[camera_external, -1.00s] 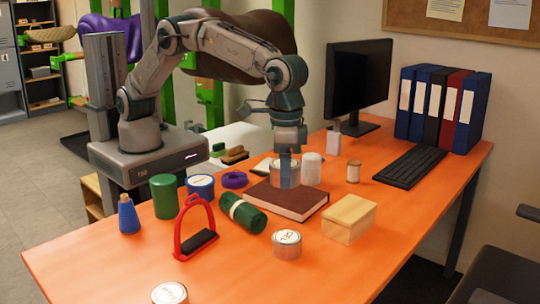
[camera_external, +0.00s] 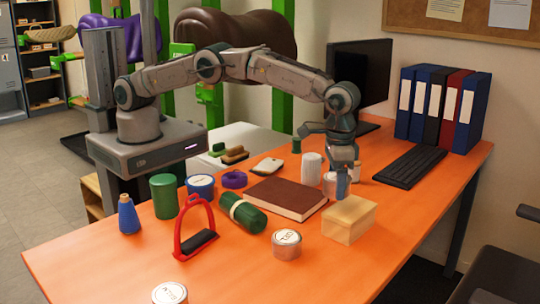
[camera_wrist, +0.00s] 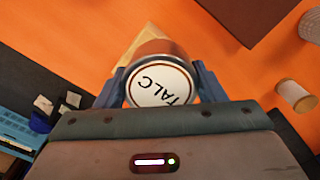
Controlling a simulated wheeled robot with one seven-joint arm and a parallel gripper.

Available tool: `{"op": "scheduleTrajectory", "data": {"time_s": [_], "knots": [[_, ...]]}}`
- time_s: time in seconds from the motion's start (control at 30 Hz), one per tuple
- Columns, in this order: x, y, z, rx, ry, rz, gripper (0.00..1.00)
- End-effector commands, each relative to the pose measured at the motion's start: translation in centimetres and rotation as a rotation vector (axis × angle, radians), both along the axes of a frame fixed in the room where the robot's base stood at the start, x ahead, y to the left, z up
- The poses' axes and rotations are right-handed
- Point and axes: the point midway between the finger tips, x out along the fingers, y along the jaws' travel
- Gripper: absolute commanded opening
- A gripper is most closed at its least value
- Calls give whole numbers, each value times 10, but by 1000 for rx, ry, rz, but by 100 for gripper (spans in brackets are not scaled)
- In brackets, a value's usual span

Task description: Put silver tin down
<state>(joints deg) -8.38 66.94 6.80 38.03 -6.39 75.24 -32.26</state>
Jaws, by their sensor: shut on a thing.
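A silver tin (camera_external: 329,186) with a white lid marked TALC (camera_wrist: 160,85) is between the two fingers of my gripper (camera_external: 342,184). My gripper, also in the wrist view (camera_wrist: 160,88), is shut on it. In the external view the tin is right of the brown book (camera_external: 287,199) and behind the wooden box (camera_external: 349,219). The fingers partly hide it. I cannot tell whether its underside touches the orange table (camera_external: 330,275).
A white cylinder (camera_external: 311,169) stands left of the tin, and a thread spool (camera_wrist: 296,95) is close by. The keyboard (camera_external: 410,166) lies to the right. Two more silver tins (camera_external: 287,244) (camera_external: 170,293) stand nearer the front. The front right table area is clear.

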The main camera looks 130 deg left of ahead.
Motion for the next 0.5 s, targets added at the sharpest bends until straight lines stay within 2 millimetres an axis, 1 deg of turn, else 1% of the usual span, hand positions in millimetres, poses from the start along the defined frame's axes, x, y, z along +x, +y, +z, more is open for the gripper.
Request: {"op": "scheduleTrajectory", "data": {"time_s": [0.07, 0.2, 0.3, 0.5], "knots": [[0, 0, -5, -1, 1, 0, 36], [-1, 0, -25, -1, 4, 0, 36], [0, 0, -37, -1, 2, 0, 36], [0, 0, -39, -1, -1, 0, 36]]}}
